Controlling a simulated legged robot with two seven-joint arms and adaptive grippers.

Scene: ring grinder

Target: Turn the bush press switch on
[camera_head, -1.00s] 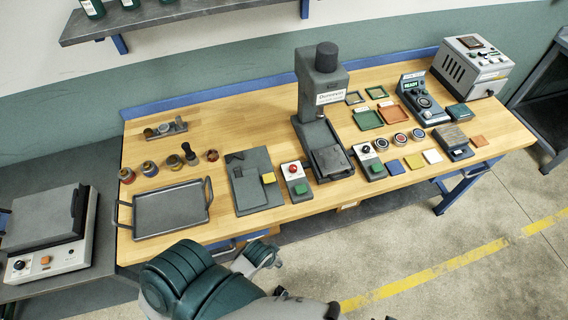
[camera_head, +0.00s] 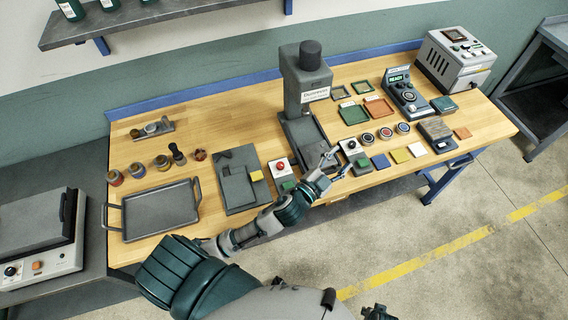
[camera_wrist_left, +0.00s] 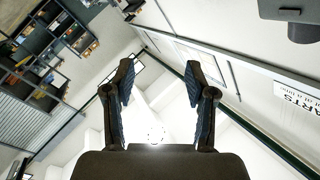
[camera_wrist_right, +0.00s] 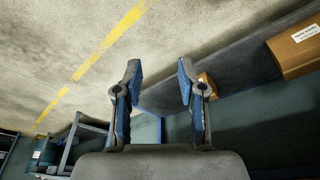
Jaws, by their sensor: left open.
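The grey press (camera_head: 302,78) stands at the back middle of the wooden bench, with a dark top and a label on its front. My right gripper (camera_wrist_right: 160,80) is open and empty, facing the floor.
A grey tray (camera_head: 160,212) with handles lies at the bench's left. Round coloured pieces and flat tiles (camera_head: 400,155) lie to the right of the black-knob box. A control unit (camera_head: 405,92) and a grey machine (camera_head: 455,58) stand at the right end.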

